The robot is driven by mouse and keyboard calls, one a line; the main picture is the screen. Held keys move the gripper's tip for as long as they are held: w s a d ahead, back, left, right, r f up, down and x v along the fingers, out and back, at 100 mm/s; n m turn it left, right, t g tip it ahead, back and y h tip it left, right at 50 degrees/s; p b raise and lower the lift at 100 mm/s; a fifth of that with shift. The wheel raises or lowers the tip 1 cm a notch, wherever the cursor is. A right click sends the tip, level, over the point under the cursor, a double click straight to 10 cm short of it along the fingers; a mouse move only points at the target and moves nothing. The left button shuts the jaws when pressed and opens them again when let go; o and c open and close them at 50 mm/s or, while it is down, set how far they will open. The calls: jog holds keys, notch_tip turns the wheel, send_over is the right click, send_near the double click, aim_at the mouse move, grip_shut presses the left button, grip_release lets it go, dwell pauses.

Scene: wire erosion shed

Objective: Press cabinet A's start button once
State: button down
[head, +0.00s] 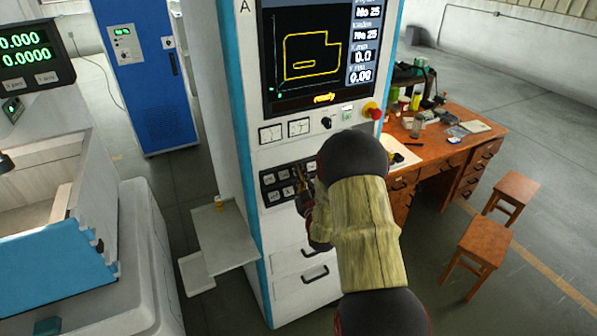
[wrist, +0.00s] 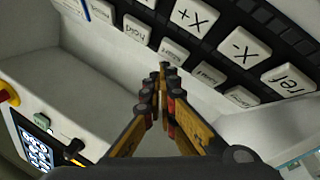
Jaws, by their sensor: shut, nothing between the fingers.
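Cabinet A (head: 325,228) is a tall white cabinet with blue edges, marked "A" at the top left; its screen (head: 310,60) reads "ready". A dark keypad (head: 266,181) with pale keys is on its front, partly hidden by my arm. Several smaller keys' labels are blurred, so I cannot tell which is start. My gripper (wrist: 163,68) is shut and empty, its tips in front of the small-key row; contact is unclear.
Above the keypad are a dark knob (head: 327,122), a small green button (head: 347,115) and a red mushroom button (head: 373,110). A small shelf (head: 225,240) juts out left of the cabinet. A wooden desk (head: 455,150) and stools (head: 478,245) stand at right.

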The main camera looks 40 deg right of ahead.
jog(key=shift+w+f+b, duration=0.1)
jog(key=shift+f+b, duration=0.05)
jog(key=shift+b, duration=0.15)
jog(key=shift+w+f+b, duration=0.15)
jog(key=shift+w+b, duration=0.05)
jog(key=shift+b, duration=0.2)
jog(key=shift+w+d+f+b, duration=0.15)
jog(key=shift+w+b, duration=0.15)
jog(key=shift+b, duration=0.2)
dwell(0.5)
dwell(0.5)
jog(key=shift+s+r, duration=0.45)
jog(key=shift+s, duration=0.2)
jog(key=s+r, duration=0.1)
jog(key=s, duration=0.1)
jog(key=s+a+r, duration=0.1)
jog(key=s+r, duration=0.1)
jog(key=shift+a, duration=0.15)
jog(key=shift+f, duration=0.1)
dwell(0.8)
